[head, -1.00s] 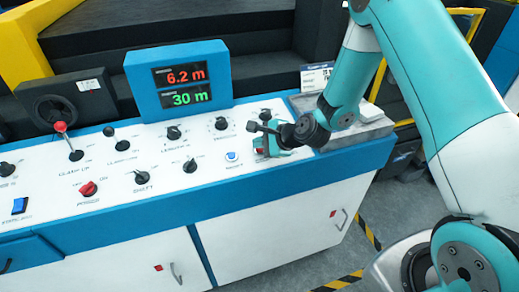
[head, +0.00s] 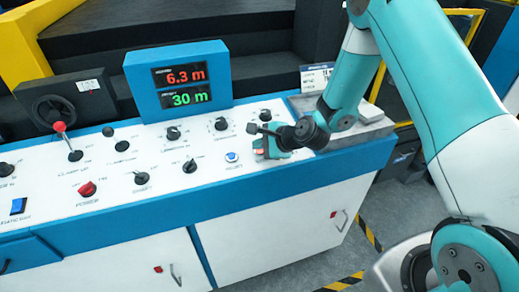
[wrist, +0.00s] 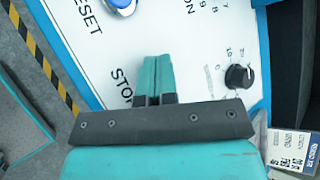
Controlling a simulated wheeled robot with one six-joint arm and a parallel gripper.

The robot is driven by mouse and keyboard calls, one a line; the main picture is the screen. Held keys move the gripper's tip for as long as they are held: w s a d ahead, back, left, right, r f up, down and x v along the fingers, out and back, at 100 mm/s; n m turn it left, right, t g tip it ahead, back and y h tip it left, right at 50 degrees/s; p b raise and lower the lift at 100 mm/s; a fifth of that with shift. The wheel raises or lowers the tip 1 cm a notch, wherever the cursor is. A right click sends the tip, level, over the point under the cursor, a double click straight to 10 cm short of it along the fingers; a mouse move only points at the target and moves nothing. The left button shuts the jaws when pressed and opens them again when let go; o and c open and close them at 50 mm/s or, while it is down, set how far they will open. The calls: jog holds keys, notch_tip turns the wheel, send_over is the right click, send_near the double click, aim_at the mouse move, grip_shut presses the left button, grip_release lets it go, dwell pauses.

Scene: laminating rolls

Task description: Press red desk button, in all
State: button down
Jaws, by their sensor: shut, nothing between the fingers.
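My gripper (head: 262,152) is shut and empty, pointing down over the right part of the white control panel (head: 110,188). A small patch of the red button (head: 258,151) shows at the fingertips in the head view; the rest is hidden. I cannot tell whether the fingertips touch it. In the wrist view my closed teal fingers (wrist: 152,78) stand beside a partly covered label starting "STO", and the button is hidden behind them. The display (head: 182,77) reads 6.3 m in red and 30 m in green.
A blue button (head: 232,157) sits just left of my gripper. Black knobs (head: 221,124) stand behind it, and a red switch (head: 88,188) and a red-topped lever (head: 67,140) are further left. A grey block (head: 360,133) lies at the panel's right end.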

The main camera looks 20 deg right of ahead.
jog(key=shift+s+r+p, duration=0.15)
jog(key=shift+r+p, duration=0.55)
jog(key=shift+r, duration=0.1)
jog(key=shift+s+r+p, duration=0.25)
jog(key=shift+r+p, duration=0.75)
jog(key=shift+r, duration=0.2)
jog(key=shift+s+r+p, duration=0.2)
jog(key=shift+r+p, duration=0.75)
jog(key=shift+r, duration=0.25)
